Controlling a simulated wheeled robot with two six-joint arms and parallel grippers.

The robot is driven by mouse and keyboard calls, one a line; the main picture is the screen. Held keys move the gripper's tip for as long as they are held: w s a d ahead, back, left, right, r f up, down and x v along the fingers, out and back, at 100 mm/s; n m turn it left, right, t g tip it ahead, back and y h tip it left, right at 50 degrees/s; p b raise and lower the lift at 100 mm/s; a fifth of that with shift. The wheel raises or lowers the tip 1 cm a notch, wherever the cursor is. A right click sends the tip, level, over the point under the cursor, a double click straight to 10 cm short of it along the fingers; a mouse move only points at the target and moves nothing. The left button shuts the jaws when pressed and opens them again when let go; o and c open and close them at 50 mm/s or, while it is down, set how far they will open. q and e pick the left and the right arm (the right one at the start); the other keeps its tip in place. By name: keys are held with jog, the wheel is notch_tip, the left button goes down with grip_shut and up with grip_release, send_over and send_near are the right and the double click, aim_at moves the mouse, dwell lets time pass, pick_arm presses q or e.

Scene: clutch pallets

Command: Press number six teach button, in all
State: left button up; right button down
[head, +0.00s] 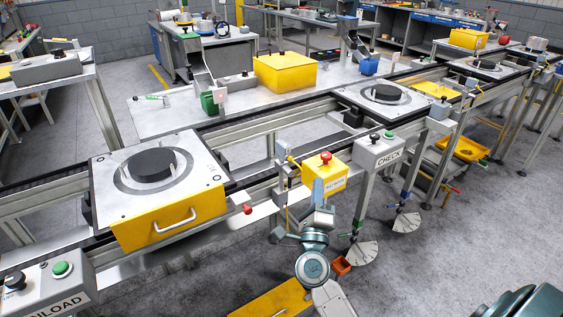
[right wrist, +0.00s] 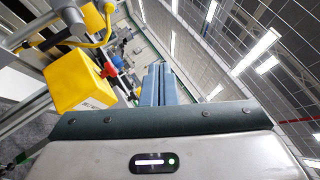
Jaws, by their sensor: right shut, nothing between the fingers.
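A yellow box with a red button (head: 325,157) on top and a white label stands beside the conveyor, near the middle of the head view. A gap shows there between fingers and button. My left gripper is out of view.
A grey CHECK box (head: 378,152) stands to the right of the yellow box. An UNLOAD box (head: 45,285) with a green button is at lower left. A pallet (head: 112,199) with a dark disc sits on the conveyor at left.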

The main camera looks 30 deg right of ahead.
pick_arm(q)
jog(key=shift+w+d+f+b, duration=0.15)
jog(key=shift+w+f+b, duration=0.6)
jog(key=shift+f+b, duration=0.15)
pick_arm(e)
send_near(290, 158)
jog(key=w+d+r, duration=0.3)
jog(key=d, duration=0.1)
jog(key=shift+d, duration=0.4)
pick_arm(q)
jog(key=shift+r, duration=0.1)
pick_arm(e)
jog(key=shift+w, duration=0.2)
dwell(0.9)
jog(key=shift+w, duration=0.3)
jog(key=shift+w, duration=0.45)
dwell(0.6)
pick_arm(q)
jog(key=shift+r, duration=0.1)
pick_arm(e)
jog(key=shift+s, duration=0.2)
pick_arm(q)
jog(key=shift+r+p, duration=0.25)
jog(key=shift+p, duration=0.15)
pick_arm(e)
jog(key=shift+s, duration=0.7)
